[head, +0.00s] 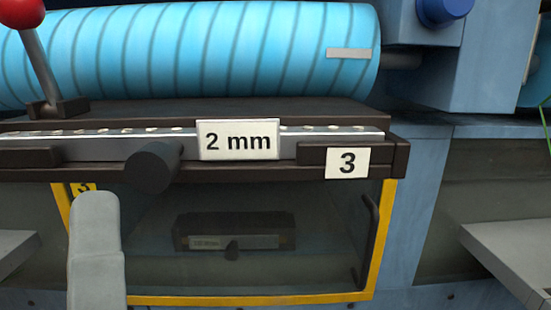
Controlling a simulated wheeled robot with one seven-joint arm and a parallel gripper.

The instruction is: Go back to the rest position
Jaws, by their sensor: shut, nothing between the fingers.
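My gripper's fingers do not show in the head view. A pale grey rounded part (95,250) rises from the bottom edge at the lower left, in front of the yellow-framed window; I cannot tell for sure whether it belongs to my arm. No object is seen held.
A light blue striped roller (200,50) lies above a dark ledge with a "2 mm" plate (237,140) and a "3" plate (347,162). A dark cylinder (152,167) juts forward. A red-knobbed lever (38,55) stands left. A yellow-framed window (250,299) is below.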

